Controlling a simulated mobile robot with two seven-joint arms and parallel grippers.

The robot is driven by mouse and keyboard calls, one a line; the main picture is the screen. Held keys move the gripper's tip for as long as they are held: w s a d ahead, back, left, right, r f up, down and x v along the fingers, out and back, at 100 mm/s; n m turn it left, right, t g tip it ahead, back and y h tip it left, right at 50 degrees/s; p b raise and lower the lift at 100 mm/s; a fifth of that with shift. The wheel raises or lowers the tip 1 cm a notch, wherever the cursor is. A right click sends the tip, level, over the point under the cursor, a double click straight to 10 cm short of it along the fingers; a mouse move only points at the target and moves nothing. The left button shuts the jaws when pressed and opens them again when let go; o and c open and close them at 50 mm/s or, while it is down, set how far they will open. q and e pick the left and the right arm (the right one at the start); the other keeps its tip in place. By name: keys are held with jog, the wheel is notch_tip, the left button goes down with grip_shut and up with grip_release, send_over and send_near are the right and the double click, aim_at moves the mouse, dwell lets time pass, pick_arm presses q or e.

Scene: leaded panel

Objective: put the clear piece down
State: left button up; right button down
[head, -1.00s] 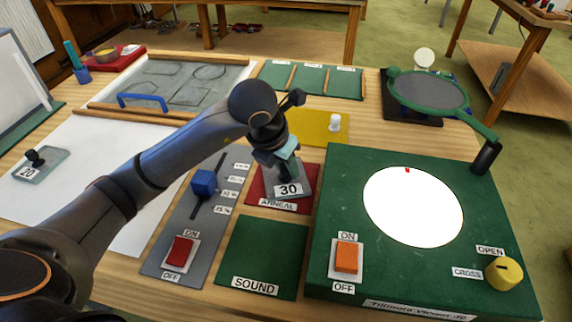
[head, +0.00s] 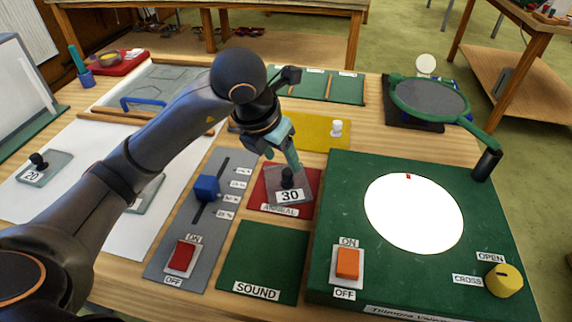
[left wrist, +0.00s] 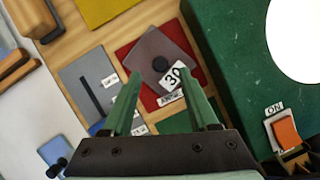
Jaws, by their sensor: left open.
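The clear piece (head: 302,182), with a black knob and a "30" label, rests on the red ANNEAL pad (head: 262,195). My left gripper (head: 284,160) is just above and behind the knob in the head view, its fingers apart. In the left wrist view the clear piece (left wrist: 152,46) lies beyond the open fingertips (left wrist: 168,92), with nothing between them. There the piece is turned a little against the pad and reaches past its far edge. My right gripper is not in view.
The green viewer box (head: 410,275) with a lit white disc stands right of the pad. A grey panel with a blue slider (head: 206,187) lies left, the green SOUND pad (head: 265,245) in front, a yellow pad (head: 318,130) behind. Other labelled pieces (head: 58,165) lie on the white sheet.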

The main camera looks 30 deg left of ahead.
pick_arm(q)
jog(key=p+v, duration=0.1)
jog(key=v, duration=0.4)
jog(key=shift+r, duration=0.1)
